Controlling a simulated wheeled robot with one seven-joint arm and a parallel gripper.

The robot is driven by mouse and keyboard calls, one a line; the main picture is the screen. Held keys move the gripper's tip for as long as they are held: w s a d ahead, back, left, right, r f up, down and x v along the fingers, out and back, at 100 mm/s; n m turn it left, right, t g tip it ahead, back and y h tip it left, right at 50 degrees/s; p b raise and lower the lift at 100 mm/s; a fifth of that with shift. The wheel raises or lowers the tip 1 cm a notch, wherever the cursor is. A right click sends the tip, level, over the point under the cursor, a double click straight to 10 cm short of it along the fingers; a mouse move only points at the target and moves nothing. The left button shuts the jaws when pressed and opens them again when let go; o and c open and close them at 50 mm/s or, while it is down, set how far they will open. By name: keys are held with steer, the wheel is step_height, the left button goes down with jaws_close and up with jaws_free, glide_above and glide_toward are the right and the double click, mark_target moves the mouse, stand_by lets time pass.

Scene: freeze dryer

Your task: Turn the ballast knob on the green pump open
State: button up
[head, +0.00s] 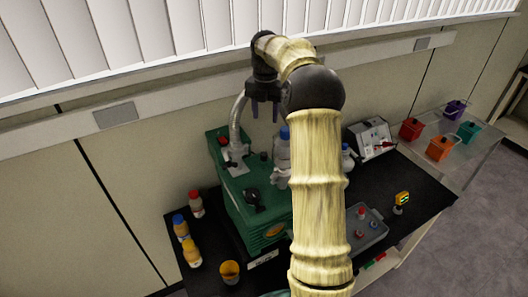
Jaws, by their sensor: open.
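The green pump (270,228) stands on the black bench, partly hidden behind my arm. A black round knob-like part (252,196) sits on its top, with a small dark cap (264,156) and a red part (223,141) farther back. I cannot tell for sure which one is the ballast knob, or how it is turned. A silver pipe rises from a fitting (236,158) on the pump. My gripper (265,113) is open and points down, with its fingers apart. In the picture it is above the pump's back end, touching nothing I can make out.
A clear bottle with a blue cap (283,150) stands behind my arm. The wall is close behind.

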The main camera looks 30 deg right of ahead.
mark_target(264, 153)
step_height(264, 153, down, 16)
steer(key=p, duration=0.4)
steer(key=shift+w+a+p, duration=0.15)
steer(key=shift+p, duration=0.2)
steer(key=c, duration=1)
steer(key=shift+m, duration=0.4)
steer(key=m+b, duration=0.2)
steer(key=m, duration=0.2)
steer(key=shift+a, duration=0.1)
steer(key=m+b, duration=0.1)
steer(key=m, duration=0.4)
steer(key=shift+m, duration=0.3)
steer(key=shift+r, duration=0.1)
